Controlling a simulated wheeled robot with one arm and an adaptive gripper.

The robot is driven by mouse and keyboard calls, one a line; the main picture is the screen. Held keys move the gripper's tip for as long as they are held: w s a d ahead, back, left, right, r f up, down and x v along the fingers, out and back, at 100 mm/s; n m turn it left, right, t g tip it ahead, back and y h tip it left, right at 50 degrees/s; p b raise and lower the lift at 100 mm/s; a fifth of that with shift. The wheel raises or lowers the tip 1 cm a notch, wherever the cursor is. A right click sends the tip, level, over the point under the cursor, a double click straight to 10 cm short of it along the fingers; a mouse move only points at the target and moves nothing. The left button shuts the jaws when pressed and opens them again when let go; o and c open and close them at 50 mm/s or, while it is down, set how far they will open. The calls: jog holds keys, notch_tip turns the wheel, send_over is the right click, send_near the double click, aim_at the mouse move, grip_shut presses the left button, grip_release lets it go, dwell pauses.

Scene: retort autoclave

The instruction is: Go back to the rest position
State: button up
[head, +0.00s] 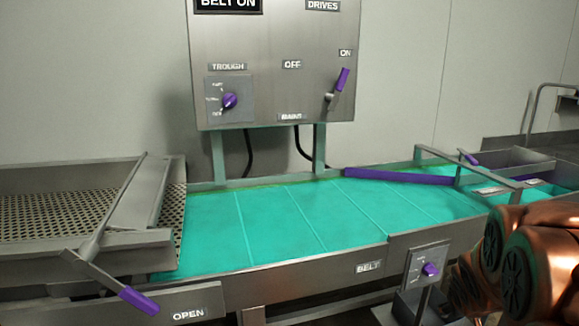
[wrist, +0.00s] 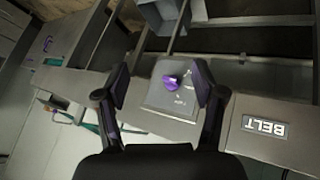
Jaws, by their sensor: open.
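My gripper (wrist: 162,88) is open in the wrist view, its two dark fingers apart with nothing held between them. Beyond and between the fingers is the belt switch, a grey plate with a purple knob (wrist: 171,80). I cannot tell from this view whether a finger touches the plate. In the head view the same purple knob (head: 430,269) stands on its plate at the front of the belt. The gripper is not visible in the head view; only my copper-coloured arm shows at the lower right.
A teal belt (head: 285,220) runs across the middle. A control panel (head: 277,60) with a purple TROUGH knob (head: 230,101) and a purple-handled drives lever (head: 342,80) stands behind it. A perforated trough (head: 55,215) and a purple-tipped lever (head: 138,300) by OPEN are at left.

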jog(key=s+a+r+g+y, duration=0.1)
jog(key=s+a+g, duration=0.3)
jog(key=s+a, duration=0.8)
jog(key=s+a+r+n+g+y, duration=0.1)
jog(key=s+a+g+y, duration=0.2)
jog(key=s+a, duration=0.8)
jog(key=s, duration=0.5)
jog(key=shift+s+a+g+y, duration=0.25)
jog(key=shift+a+g+y, duration=0.05)
jog(key=shift+a+g, duration=0.1)
jog(key=shift+c, duration=0.4)
